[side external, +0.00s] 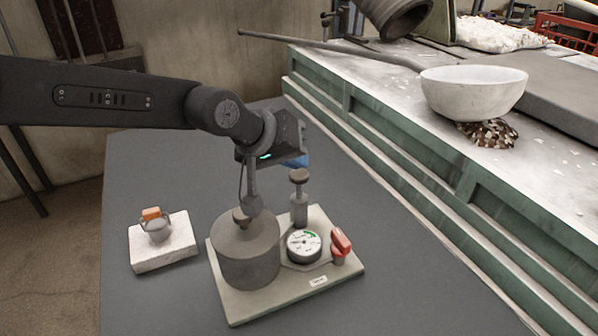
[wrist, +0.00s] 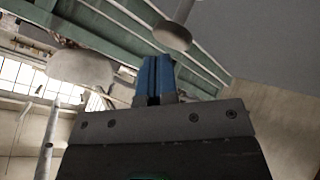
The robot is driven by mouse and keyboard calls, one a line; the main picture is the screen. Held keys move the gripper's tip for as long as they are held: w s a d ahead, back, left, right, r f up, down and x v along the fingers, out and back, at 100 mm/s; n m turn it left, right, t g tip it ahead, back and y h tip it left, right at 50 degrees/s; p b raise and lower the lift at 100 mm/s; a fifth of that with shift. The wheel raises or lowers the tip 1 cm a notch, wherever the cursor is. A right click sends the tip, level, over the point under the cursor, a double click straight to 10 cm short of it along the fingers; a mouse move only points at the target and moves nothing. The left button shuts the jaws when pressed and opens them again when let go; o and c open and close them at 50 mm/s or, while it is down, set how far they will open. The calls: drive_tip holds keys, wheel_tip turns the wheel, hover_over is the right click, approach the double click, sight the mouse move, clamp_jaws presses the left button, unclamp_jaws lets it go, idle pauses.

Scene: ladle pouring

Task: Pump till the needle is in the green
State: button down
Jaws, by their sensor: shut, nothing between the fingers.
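The pump (side external: 299,208) stands upright on a beige base plate (side external: 240,310), with its round brown knob (side external: 299,175) raised on a thin rod. The round gauge (side external: 303,246) in front of it has a white dial with a green arc; the needle is too small to read. My gripper (side external: 297,161) has blue fingers and is shut and empty, just above and behind the knob in the side view. In the wrist view the shut fingers (wrist: 155,75) point toward the knob (wrist: 172,36), which shows beyond their tips. I cannot tell whether they touch.
A grey cylinder tank (side external: 245,258) and a red-handled valve (side external: 341,243) share the plate. A white block (side external: 163,252) with a small orange-topped item stands at left. A green bench (side external: 420,150) with a white bowl (side external: 473,92) runs along the right. The grey table front is clear.

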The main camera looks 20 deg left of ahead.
sight(294, 177)
drive_tip(key=shift+a+f, duration=0.15)
drive_tip(key=shift+f, duration=2.15)
idle(1.7)
drive_tip(key=shift+a+r, duration=0.1)
drive_tip(key=shift+r, duration=2.4)
drive_tip(key=shift+r, duration=2.55)
